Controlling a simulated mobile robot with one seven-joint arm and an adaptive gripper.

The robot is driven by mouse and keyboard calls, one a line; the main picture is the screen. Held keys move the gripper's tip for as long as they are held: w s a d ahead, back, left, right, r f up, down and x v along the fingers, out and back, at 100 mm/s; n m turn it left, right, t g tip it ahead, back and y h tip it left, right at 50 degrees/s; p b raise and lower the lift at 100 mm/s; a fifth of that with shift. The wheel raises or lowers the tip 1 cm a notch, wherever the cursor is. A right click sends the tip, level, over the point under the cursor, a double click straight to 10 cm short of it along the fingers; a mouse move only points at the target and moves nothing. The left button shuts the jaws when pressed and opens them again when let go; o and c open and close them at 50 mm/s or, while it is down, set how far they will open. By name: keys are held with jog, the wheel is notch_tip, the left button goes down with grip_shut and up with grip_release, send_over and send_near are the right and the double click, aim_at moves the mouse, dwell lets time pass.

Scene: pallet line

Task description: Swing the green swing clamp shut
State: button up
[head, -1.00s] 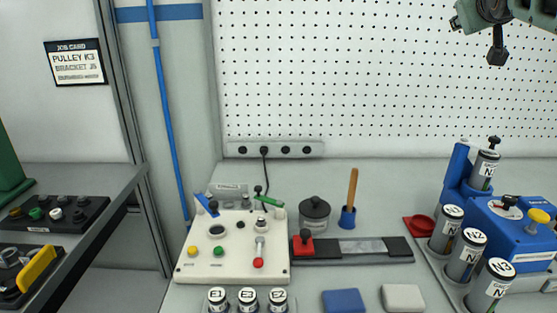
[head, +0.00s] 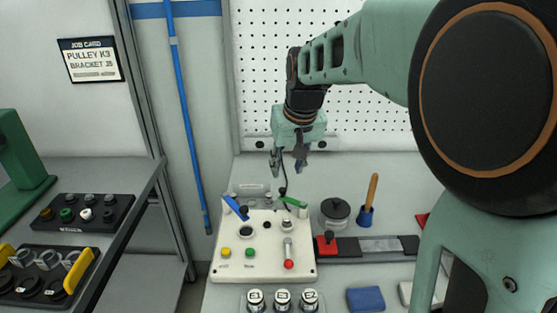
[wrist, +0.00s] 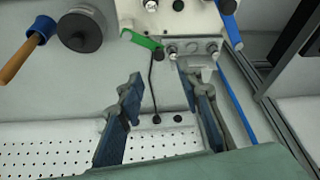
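The green swing clamp (head: 292,201) is a short green lever at the back right corner of the cream fixture box (head: 262,262). It points up and to the left, away from its post. In the wrist view the green clamp (wrist: 142,40) lies at the box's edge, ahead of my fingers. My gripper (head: 287,166) hangs above and behind the box, apart from the clamp. Its fingers, with blue pads in the wrist view (wrist: 160,100), are spread with nothing between them. A blue lever (head: 235,207) stands at the box's back left corner and also shows in the wrist view (wrist: 227,8).
A dark round lidded pot (head: 335,212) and a wooden-handled tool in a blue holder (head: 367,214) stand right of the box. A black strip with a red block (head: 326,243) lies beside it. Labelled cylinders (head: 283,300) stand in front. A pegboard wall is behind.

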aim_at(283, 189)
jog(key=x, duration=1)
jog(key=shift+w+d, duration=0.1)
jog(key=shift+c, duration=0.6)
grip_shut()
jog(key=shift+b, duration=0.3)
